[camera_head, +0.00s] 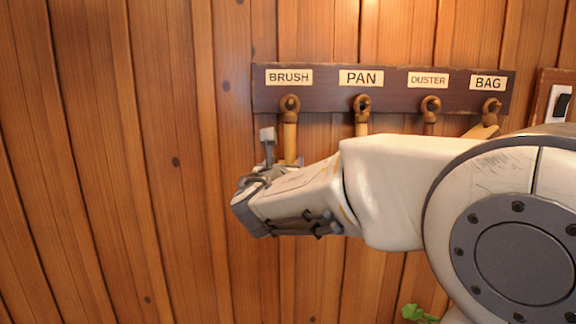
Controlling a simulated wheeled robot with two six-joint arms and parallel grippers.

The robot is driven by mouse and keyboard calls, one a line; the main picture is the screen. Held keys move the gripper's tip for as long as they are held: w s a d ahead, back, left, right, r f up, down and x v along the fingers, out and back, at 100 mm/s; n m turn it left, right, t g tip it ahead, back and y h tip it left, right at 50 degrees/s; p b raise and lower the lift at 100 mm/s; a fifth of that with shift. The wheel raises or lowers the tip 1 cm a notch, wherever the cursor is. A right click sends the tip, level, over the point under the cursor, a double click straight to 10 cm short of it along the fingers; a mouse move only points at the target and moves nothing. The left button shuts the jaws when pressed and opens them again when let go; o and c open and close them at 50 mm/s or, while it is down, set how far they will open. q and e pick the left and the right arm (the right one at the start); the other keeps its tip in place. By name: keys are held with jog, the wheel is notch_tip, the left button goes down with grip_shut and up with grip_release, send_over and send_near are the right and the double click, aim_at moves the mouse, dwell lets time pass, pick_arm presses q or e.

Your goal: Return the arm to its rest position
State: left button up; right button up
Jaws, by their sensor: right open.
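My right arm (390,185) reaches in from the right, in front of the wall. My right gripper (273,152) is at its left end, below the BRUSH peg. It is open; one grey finger points up, and the other is mostly hidden by the wrist. A wooden handle (290,140) hangs from the BRUSH peg close behind the gripper. I cannot tell whether they touch, and the handle's lower part is hidden by my wrist. My left gripper is out of view.
A dark peg rail (385,102) is fixed to the plank wall, labelled BRUSH, PAN, DUSTER and BAG. Things hang from the PAN (361,125), DUSTER (429,126) and BAG pegs, mostly behind my arm. A light switch (561,103) is at right. A green plant (415,313) shows below. The left wall is clear.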

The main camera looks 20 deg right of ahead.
jog(key=s+a+f+m+g+y+b, duration=0.1)
jog(key=s+a+f+m+g+y, duration=0.15)
jog(key=s+f+m+g, duration=0.55)
jog(key=s+a+f+m+g+y+b, duration=0.1)
jog(key=s+a+f+m, duration=0.3)
jog(key=s+f, duration=0.75)
jog(key=s+a+f+m+g+y, duration=0.2)
jog(key=s+a+f+m+g, duration=0.1)
jog(key=s+a+f+m, duration=0.1)
jog(key=s+a+f+m+g+y+b, duration=0.1)
jog(key=s+a+f+m+g+y, duration=0.2)
jog(key=s+f+m, duration=0.4)
jog(key=s+a+f+g, duration=0.1)
jog(key=s+a+f, duration=0.1)
jog(key=s, duration=0.2)
jog(key=shift+s+a+y, duration=0.2)
jog(key=shift+a+y, duration=0.1)
jog(key=shift+y, duration=0.05)
